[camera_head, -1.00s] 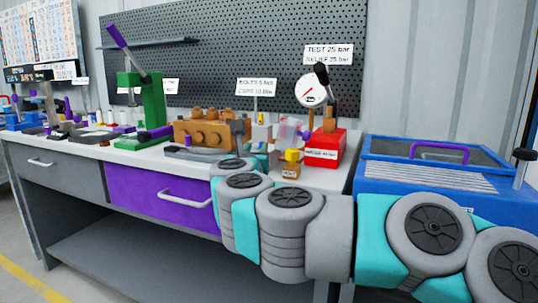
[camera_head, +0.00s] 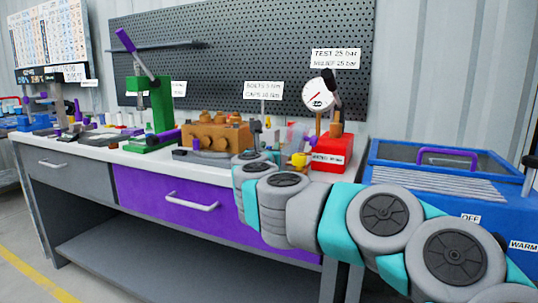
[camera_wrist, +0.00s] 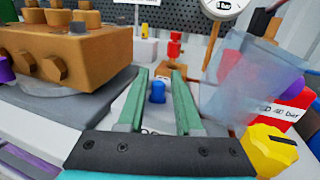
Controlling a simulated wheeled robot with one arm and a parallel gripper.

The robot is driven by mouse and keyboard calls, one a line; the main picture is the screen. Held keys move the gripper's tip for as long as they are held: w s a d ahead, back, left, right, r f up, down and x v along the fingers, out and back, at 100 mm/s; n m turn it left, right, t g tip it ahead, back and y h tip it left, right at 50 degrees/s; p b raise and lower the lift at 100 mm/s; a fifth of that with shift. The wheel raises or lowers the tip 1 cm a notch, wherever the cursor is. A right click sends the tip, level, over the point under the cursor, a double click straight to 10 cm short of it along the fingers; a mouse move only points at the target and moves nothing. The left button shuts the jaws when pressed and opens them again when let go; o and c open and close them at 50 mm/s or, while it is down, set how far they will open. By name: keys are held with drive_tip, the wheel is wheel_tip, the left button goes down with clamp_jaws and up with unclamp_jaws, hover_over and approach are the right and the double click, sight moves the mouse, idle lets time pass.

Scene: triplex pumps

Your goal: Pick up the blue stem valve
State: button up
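The blue stem valve (camera_wrist: 157,92) shows in the wrist view as a small upright blue cylinder on a pale plate. It appears between the two long green fingers of my gripper (camera_wrist: 159,74). The fingers are apart, with a visible gap on both sides of the blue piece, so my gripper is open. I cannot tell how far the fingertips are above or beyond it. In the head view my own arm reaches across the bench and the blue piece cannot be made out.
A brown pump block (camera_wrist: 70,45) stands close left of my fingers. A translucent container (camera_wrist: 250,85) and a yellow knob (camera_wrist: 270,145) are close on the right. A red box (camera_head: 332,153) with a gauge (camera_head: 320,93) and a green press (camera_head: 155,110) are also on the bench.

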drive_tip(key=shift+w, duration=1.75)
drive_tip(key=shift+d, duration=0.1)
clamp_jaws()
